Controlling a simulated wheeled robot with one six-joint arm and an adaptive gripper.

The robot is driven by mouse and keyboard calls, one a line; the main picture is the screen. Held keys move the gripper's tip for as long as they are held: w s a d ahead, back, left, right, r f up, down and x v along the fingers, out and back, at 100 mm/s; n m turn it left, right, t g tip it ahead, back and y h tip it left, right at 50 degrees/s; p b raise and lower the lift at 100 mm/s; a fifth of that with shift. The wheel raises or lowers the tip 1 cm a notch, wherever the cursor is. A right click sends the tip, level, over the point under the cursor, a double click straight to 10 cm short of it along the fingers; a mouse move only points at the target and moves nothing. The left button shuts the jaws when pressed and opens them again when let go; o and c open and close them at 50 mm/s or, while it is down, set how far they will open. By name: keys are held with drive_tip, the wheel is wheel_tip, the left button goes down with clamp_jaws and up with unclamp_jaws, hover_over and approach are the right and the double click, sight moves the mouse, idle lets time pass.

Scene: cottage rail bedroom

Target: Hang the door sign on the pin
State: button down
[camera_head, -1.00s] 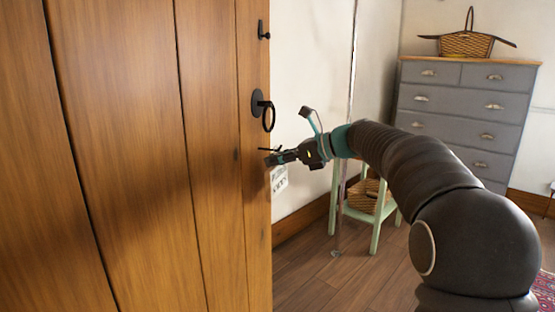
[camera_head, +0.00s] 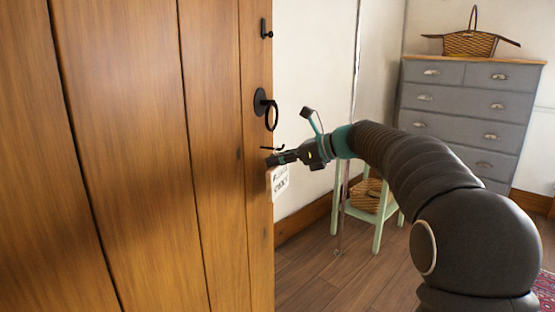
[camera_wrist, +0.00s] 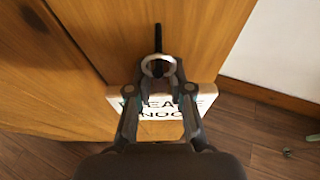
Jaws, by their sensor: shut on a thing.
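The door sign (camera_head: 280,182) is a small white plate with dark lettering. It hangs below my gripper (camera_head: 273,159) near the door's right edge. In the wrist view my gripper (camera_wrist: 158,72) is shut on the sign's pale ring at the top, and the plate (camera_wrist: 150,116) shows behind and between the fingers, partly hidden. A thin black pin (camera_head: 272,148) sticks out of the wooden door just above the fingertips. In the wrist view the pin (camera_wrist: 158,38) lines up with the ring and ends at or over its upper edge. I cannot tell whether it passes through the ring.
The wooden door (camera_head: 150,120) fills the left side. A black ring handle (camera_head: 270,112) and a small black latch piece (camera_head: 265,29) are above the pin. A green stand (camera_head: 375,215) with a basket and a grey dresser (camera_head: 465,115) stand behind my arm.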

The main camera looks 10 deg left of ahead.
drive_tip(key=shift+f, duration=0.45)
drive_tip(key=shift+f, duration=0.5)
drive_tip(key=shift+s, duration=0.1)
drive_tip(key=shift+r, duration=0.35)
idle(0.6)
drive_tip(key=c, duration=1)
unclamp_jaws()
drive_tip(key=shift+a, duration=0.1)
drive_tip(key=shift+r, duration=0.15)
